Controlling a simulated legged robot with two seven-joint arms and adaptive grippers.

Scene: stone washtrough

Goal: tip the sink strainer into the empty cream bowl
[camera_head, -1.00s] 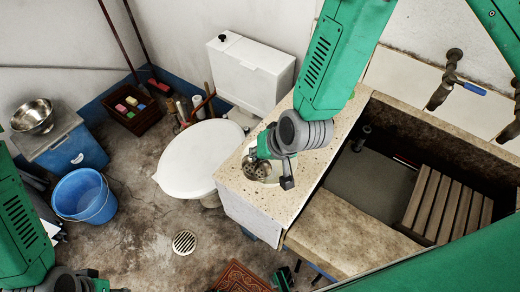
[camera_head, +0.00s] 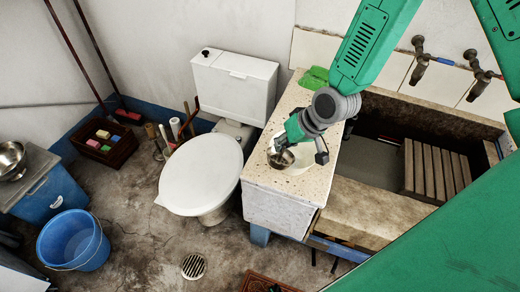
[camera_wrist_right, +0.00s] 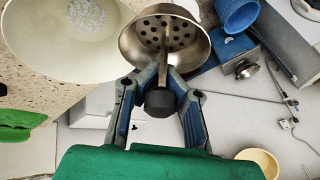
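The metal sink strainer (camera_head: 281,158) is in my right gripper (camera_head: 293,147), above the stone counter beside the washtrough. In the right wrist view my gripper (camera_wrist_right: 158,82) is shut on the strainer's stem, next to its black knob. The strainer (camera_wrist_right: 190,45) is tilted, and its perforated inside shows no contents. The cream bowl (camera_head: 303,160) is partly hidden by my gripper. In the right wrist view the cream bowl (camera_wrist_right: 35,50) is just left of the strainer and holds a patch of small pale bits (camera_wrist_right: 86,14). My left gripper is out of view.
A green cloth (camera_head: 314,77) lies at the counter's back. The trough with a wooden slatted rack (camera_head: 435,170) is to the right. A toilet (camera_head: 202,172) stands left. Further left are a blue bucket (camera_head: 73,240), a metal bowl (camera_head: 10,158) and a crate (camera_head: 105,143).

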